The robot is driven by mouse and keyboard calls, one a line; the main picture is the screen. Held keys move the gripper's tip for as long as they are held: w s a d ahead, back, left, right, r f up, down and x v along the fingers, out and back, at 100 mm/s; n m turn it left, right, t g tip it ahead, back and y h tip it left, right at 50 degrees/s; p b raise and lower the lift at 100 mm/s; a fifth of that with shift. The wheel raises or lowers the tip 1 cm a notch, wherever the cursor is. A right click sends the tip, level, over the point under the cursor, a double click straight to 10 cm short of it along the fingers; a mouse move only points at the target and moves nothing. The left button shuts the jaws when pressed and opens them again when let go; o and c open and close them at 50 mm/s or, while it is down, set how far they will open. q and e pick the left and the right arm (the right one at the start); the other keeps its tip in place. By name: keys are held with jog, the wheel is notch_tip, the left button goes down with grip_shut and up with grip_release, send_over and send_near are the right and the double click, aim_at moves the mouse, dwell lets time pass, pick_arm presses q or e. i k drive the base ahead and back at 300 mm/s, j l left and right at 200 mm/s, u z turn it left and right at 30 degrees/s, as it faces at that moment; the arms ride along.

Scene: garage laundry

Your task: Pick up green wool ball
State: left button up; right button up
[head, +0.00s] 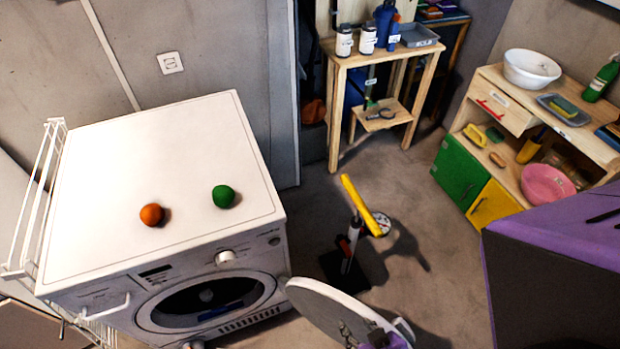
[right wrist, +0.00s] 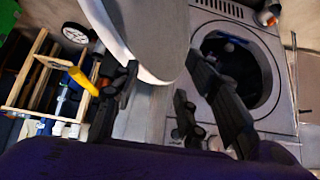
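The green wool ball (head: 223,196) rests on the white top of the washing machine (head: 150,150), toward its front right. An orange ball (head: 152,214) lies to its left, a short gap apart. My right gripper (head: 368,338) is only partly visible at the bottom of the head view, low beside the machine's open round door (head: 335,310) and well away from the ball. In the right wrist view, the two fingers of my right gripper (right wrist: 162,78) stand wide apart, with the door (right wrist: 152,35) showing between them. The ball is not visible there. My left gripper is not in view.
The open door juts out in front of the machine. A floor pump (head: 363,205) with a yellow handle stands to its right. A white wire rack (head: 38,205) is at the machine's left. A wooden table (head: 385,55) and a cabinet (head: 480,178) stand farther back.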

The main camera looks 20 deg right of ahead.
aim_at(223, 195)
jog(key=k+l+u, duration=0.5)
jog(key=k+l, duration=0.2)
jog(key=l, duration=0.35)
jog(key=k+l+u, duration=0.45)
jog(key=k+l, duration=0.35)
